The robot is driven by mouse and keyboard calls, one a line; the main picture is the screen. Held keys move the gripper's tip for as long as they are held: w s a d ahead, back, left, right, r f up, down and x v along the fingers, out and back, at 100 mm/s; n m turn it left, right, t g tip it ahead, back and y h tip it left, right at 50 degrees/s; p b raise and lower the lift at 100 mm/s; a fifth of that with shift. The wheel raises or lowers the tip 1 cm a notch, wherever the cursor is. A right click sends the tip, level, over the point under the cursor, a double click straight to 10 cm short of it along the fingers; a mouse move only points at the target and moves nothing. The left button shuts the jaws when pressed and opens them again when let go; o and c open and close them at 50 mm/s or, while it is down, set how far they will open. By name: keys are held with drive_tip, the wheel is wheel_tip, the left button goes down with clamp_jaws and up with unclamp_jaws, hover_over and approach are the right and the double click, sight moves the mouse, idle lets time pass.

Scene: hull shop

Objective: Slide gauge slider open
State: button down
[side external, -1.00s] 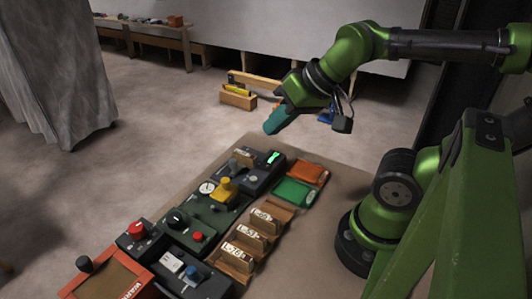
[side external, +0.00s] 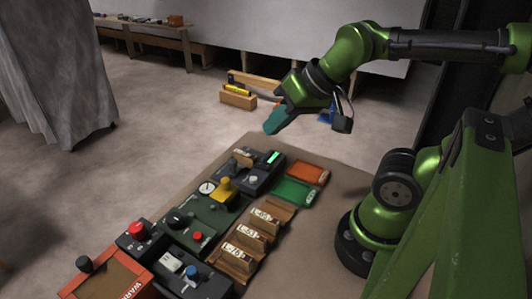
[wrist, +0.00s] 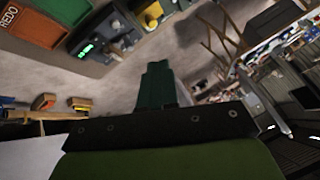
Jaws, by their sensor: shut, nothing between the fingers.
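My gripper (side external: 272,125) is shut and empty, with teal fingers, held in the air above and beyond the far end of the row of panels. In the wrist view its shut fingers (wrist: 156,85) point over bare floor. A dark box with a green lit display (side external: 262,172) stands at the far end of the row and carries a tan handle (side external: 243,157). I cannot tell which of these parts is the gauge slider. The display box also shows in the wrist view (wrist: 95,45).
An orange tray (side external: 308,173) and a green tray (side external: 292,192) lie right of the panels, with labelled wooden holders (side external: 240,257) nearer the camera. A red button (side external: 137,229) is on a closer panel. Wooden blocks (side external: 238,98) are on the floor behind. Space around my gripper is free.

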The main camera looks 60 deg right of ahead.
drive_tip(key=c, duration=1.8)
unclamp_jaws()
drive_tip(key=shift+o, duration=1.2)
drive_tip(key=shift+f, duration=0.15)
drive_tip(key=o, duration=0.6)
drive_tip(key=w, duration=0.1)
drive_tip(key=w+f+g, duration=0.1)
drive_tip(key=w+g, duration=0.1)
drive_tip(key=w, duration=0.1)
drive_tip(key=shift+d+f, duration=0.2)
drive_tip(key=shift+d, duration=0.1)
drive_tip(key=m+g+h, duration=0.2)
drive_tip(key=m+g, duration=0.3)
hover_over(233, 160)
drive_tip(key=shift+f, duration=1.25)
wheel_tip(233, 160, down, 16)
drive_tip(key=shift+a+f, duration=0.15)
drive_tip(key=shift+f, duration=0.05)
clamp_jaws()
